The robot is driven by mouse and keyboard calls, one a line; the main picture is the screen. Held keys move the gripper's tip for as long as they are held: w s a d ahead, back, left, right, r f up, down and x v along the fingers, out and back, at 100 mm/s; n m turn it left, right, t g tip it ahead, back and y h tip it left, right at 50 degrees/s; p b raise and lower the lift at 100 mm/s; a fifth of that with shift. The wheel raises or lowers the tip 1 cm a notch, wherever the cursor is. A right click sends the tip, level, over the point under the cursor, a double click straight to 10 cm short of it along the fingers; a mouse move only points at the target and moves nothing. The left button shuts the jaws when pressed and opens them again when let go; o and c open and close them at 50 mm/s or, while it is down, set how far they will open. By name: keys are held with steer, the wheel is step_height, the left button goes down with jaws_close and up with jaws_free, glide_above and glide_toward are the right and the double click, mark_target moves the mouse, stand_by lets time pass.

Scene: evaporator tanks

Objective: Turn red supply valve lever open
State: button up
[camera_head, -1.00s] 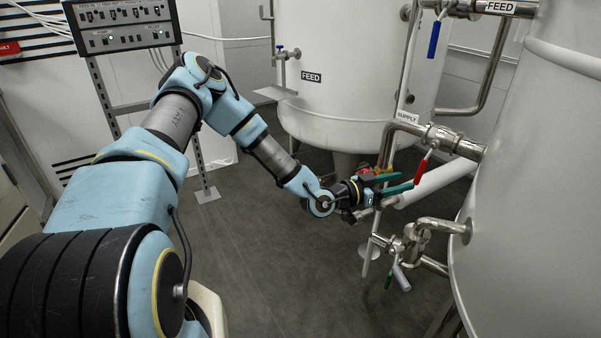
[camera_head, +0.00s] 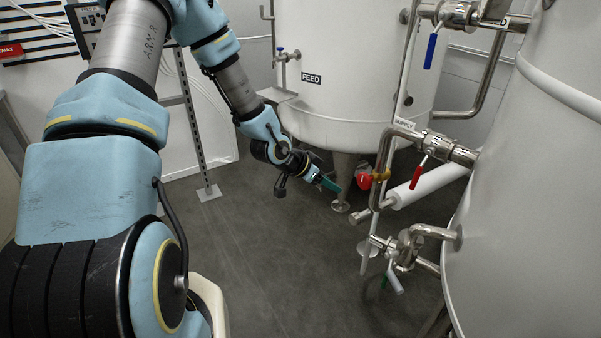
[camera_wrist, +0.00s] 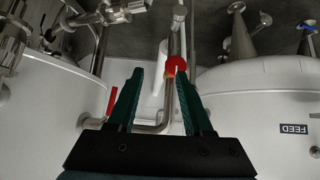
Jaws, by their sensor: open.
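The red supply valve lever (camera_head: 418,172) hangs down, slightly tilted, from the steel supply valve (camera_head: 434,146) at the right tank. In the wrist view the red lever (camera_wrist: 112,101) shows just left of the left finger, farther off. My gripper (camera_head: 332,184) is left of the lever in the head view, clearly apart from it. Its green fingers are spread and empty in the wrist view (camera_wrist: 158,80).
A red round part (camera_head: 364,180) with brass fittings is on the vertical pipe between my gripper and the lever. A blue lever (camera_head: 431,51) hangs above. A lower valve (camera_head: 411,246) juts out below. The dark floor (camera_head: 290,270) is clear.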

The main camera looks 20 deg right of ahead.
steer(key=w+a+r+n+y+p, duration=0.1)
steer(key=a+r+y, duration=0.1)
steer(key=a, duration=0.5)
steer(key=shift+w+a+r+n+t+y, duration=0.2)
steer(key=shift+a+r+n+t+y, duration=0.1)
steer(key=shift+r+n, duration=0.1)
steer(key=shift+d, duration=0.1)
steer(key=shift+c, duration=0.4)
